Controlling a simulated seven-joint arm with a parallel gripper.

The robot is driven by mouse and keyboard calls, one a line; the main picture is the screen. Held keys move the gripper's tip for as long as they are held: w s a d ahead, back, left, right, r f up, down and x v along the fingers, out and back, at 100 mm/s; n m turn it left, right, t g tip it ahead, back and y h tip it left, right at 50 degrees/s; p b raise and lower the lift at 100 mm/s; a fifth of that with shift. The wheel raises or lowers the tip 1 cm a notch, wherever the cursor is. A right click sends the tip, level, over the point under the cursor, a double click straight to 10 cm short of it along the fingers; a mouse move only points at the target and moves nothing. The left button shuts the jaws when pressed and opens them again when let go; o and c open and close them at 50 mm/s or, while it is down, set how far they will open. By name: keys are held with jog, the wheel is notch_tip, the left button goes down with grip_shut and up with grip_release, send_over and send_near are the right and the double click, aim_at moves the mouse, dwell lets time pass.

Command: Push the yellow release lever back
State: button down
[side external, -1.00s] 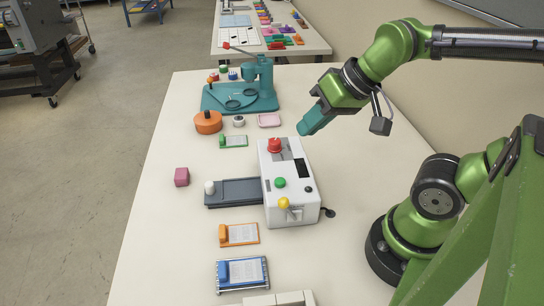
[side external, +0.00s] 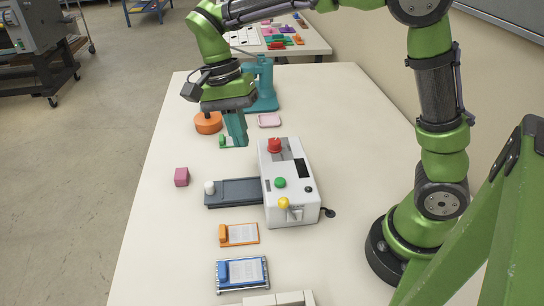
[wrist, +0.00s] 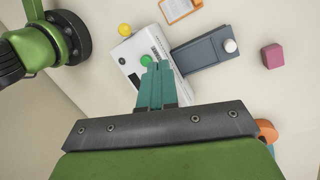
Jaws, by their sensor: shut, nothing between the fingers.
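The yellow lever knob (side external: 283,203) stands at the near end of the white laminator (side external: 291,218). The knob also shows in the wrist view (wrist: 125,30), at the far end of the laminator (wrist: 128,52). The top of the laminator carries a red knob (side external: 274,145) and a green button (side external: 280,183). My gripper (side external: 238,143) is shut and empty, with teal fingers pointing down. It hangs above the table to the left of the laminator's far end, apart from the yellow knob. In the wrist view its fingers cover part of the laminator, and the red knob is hidden there.
A grey tray (side external: 236,192) with a white knob (side external: 209,187) extends left from the laminator. A pink cube (side external: 181,177), an orange clipboard (side external: 239,234) and a blue clipboard (side external: 242,273) lie nearby. An orange round object (side external: 208,122) and teal press (side external: 264,88) stand behind.

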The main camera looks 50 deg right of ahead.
jog(key=shift+s+r+m, duration=0.15)
jog(key=shift+s+m, duration=0.1)
jog(key=shift+m, duration=0.25)
send_near(289, 210)
jog(key=w+f, duration=0.1)
jog(key=f, duration=0.2)
jog(key=w+a+f, duration=0.1)
jog(key=shift+w+f, duration=0.15)
jog(key=shift+w, duration=0.2)
jog(key=shift+s+f, duration=0.15)
jog(key=shift+s, duration=0.45)
